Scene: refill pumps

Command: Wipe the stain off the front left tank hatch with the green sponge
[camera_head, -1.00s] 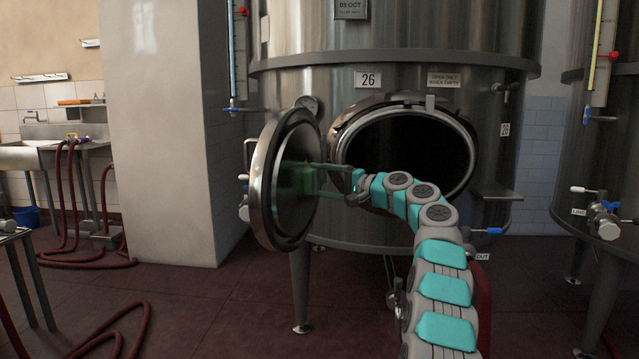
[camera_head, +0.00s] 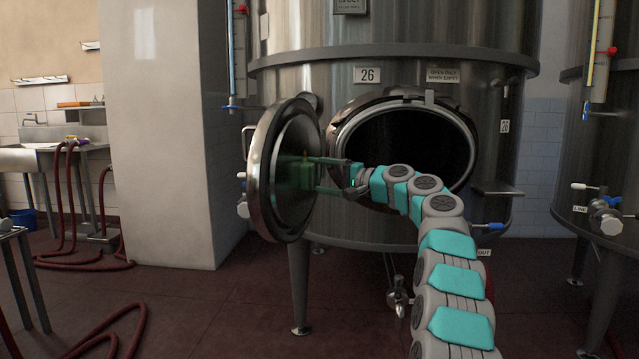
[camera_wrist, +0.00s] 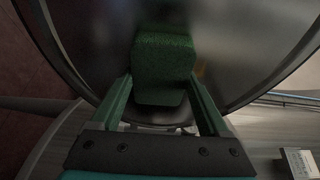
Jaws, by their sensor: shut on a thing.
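The tank hatch (camera_head: 262,185) is a round steel door with a dark rim, swung open to the left of the tank's oval opening (camera_head: 408,143). It fills much of the wrist view (camera_wrist: 245,60). My gripper (camera_head: 314,177) is shut on the green sponge (camera_wrist: 163,60), its two green fingers on either side. The sponge also shows in the head view (camera_head: 304,182), at the inner face of the hatch. I cannot tell if it touches the face. A small yellowish-brown mark (camera_wrist: 201,70) shows beside the sponge on the hatch face; the rest of it may be hidden behind the sponge.
The steel tank (camera_head: 300,90) with plate 26 (camera_head: 367,75) stands behind the hatch. A white pillar (camera_head: 160,130) is to the left. A second tank (camera_head: 610,150) is at right. Red hoses (camera_head: 110,330) lie on the floor at left.

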